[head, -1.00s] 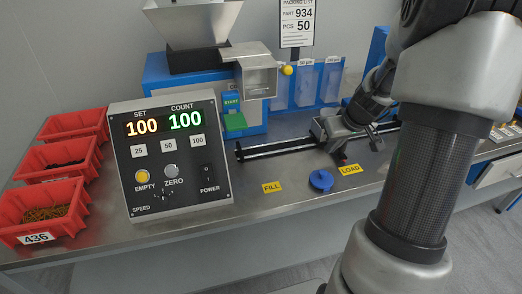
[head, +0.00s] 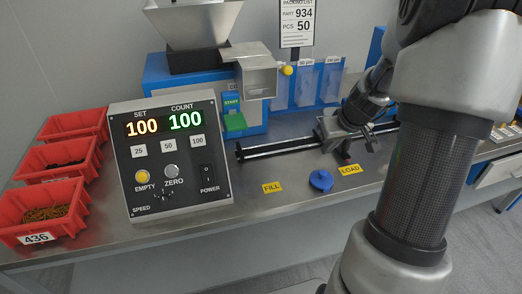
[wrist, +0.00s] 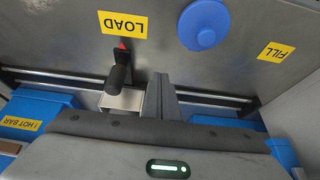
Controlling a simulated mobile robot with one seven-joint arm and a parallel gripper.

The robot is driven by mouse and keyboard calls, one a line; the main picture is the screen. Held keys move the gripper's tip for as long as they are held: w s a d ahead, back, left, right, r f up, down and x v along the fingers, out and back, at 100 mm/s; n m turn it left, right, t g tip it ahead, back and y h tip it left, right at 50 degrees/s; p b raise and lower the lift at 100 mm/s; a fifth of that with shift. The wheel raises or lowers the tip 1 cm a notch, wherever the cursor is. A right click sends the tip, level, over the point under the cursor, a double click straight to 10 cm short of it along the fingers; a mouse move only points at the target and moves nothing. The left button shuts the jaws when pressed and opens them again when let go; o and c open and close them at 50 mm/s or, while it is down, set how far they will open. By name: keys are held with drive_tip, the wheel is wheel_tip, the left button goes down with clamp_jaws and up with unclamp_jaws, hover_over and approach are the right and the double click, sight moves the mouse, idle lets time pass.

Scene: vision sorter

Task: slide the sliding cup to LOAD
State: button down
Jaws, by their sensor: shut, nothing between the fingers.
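The sliding cup (wrist: 122,101) is a pale box on the dark rail, partly hidden by my gripper in both views. Its black handle (wrist: 118,76) and red pointer (wrist: 122,45) line up with the yellow LOAD label (wrist: 123,24) in the wrist view. The LOAD label also shows in the head view (head: 350,169). My gripper (wrist: 160,80) is shut and empty, beside the handle on its FILL side in the wrist view. In the head view my gripper (head: 362,138) is over the rail near LOAD; whether it touches the cup I cannot tell.
The rail (head: 280,148) runs along the bench. A FILL label (head: 271,187) and a blue round knob (head: 320,180) lie in front of it. The control box (head: 170,160) reads 100 and 100. Red bins (head: 45,212) stand at left.

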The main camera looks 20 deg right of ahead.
drive_tip(key=p+v, duration=0.2)
drive_tip(key=v, duration=0.5)
drive_tip(key=shift+s+r, duration=0.15)
drive_tip(key=shift+r, duration=0.2)
